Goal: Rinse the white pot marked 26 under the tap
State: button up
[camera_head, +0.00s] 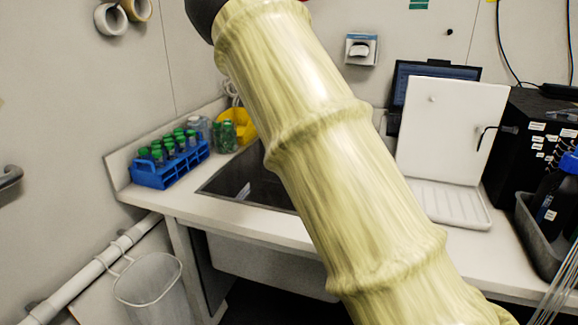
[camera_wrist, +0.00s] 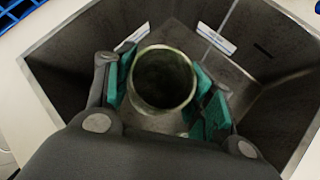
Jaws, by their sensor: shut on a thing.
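In the wrist view my gripper (camera_wrist: 162,95) is shut on a round, pale pot (camera_wrist: 158,119), with teal pads on either side of it. The pot's mouth faces the camera; its inside is dark and greenish. No 26 mark can be seen. The pot is over the dark grey sink basin (camera_wrist: 70,95), which also shows in the head view (camera_head: 222,186), partly behind my sleeved arm. A thin pale line (camera_wrist: 216,36) runs down beyond the pot to its right; I cannot tell whether it is water. The tap is not clearly visible, and my gripper is hidden in the head view.
A blue rack (camera_head: 170,173) of green-capped bottles and a yellow container (camera_head: 240,124) stand on the counter behind and left of the sink.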

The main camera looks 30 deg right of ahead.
jog(key=shift+f+n+h+b, duration=0.3)
jog(key=shift+h+b, duration=0.1)
jog(key=shift+f+g+h, duration=0.1)
jog(key=shift+g+h, duration=0.3)
jog(key=shift+d+n+b, duration=0.2)
jog(key=shift+n+b, duration=0.1)
dwell(0.9)
